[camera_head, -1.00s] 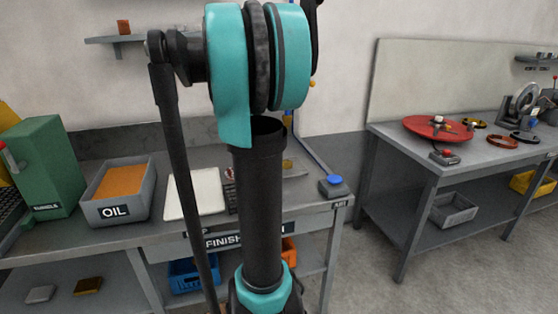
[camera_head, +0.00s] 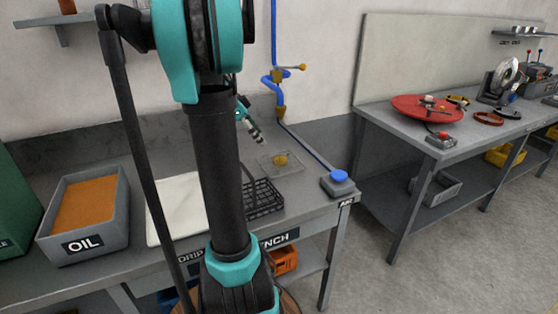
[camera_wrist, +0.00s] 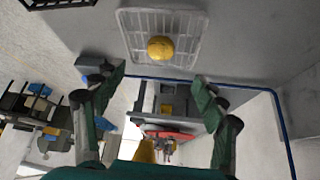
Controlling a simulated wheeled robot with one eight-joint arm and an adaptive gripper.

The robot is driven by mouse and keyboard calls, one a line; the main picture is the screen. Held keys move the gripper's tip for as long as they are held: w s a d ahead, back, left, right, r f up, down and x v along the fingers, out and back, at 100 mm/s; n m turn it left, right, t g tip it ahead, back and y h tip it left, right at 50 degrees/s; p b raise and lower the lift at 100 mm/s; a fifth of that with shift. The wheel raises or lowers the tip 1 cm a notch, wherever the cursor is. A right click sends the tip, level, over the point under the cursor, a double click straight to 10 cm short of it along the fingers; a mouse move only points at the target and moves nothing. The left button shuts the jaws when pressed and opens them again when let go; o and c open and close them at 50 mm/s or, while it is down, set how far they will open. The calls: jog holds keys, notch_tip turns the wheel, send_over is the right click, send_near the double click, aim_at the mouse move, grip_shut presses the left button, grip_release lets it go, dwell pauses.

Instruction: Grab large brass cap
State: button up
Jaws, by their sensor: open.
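The brass cap (camera_head: 281,160) is a small rounded gold piece on a wire rack (camera_head: 292,172) at the right end of the bench. In the wrist view the same cap (camera_wrist: 161,48) sits at the upper middle, on the rack's grid (camera_wrist: 194,24). My gripper (camera_wrist: 158,80) is open and empty, its two green and black fingers spread left and right. The cap appears beyond the fingertips, untouched, near the middle of the gap. In the head view, what looks like a finger of my gripper (camera_head: 249,124) shows behind my arm, up and left of the cap.
A black wire basket (camera_head: 263,198) stands left of the rack, partly behind my arm. A blue-buttoned box (camera_head: 338,183) sits at the bench corner, and a blue pipe (camera_head: 302,146) runs behind. A white board (camera_head: 175,212) and OIL tub (camera_head: 85,212) are farther left.

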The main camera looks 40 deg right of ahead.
send_near(279, 158)
jog(key=x, duration=0.3)
jog(key=shift+f, duration=0.3)
jog(key=shift+x, duration=2.55)
jog(key=shift+d+r, duration=0.1)
jog(key=shift+r, duration=0.05)
jog(key=c, duration=1.4)
jog(key=shift+o, duration=0.2)
jog(key=shift+r, duration=0.1)
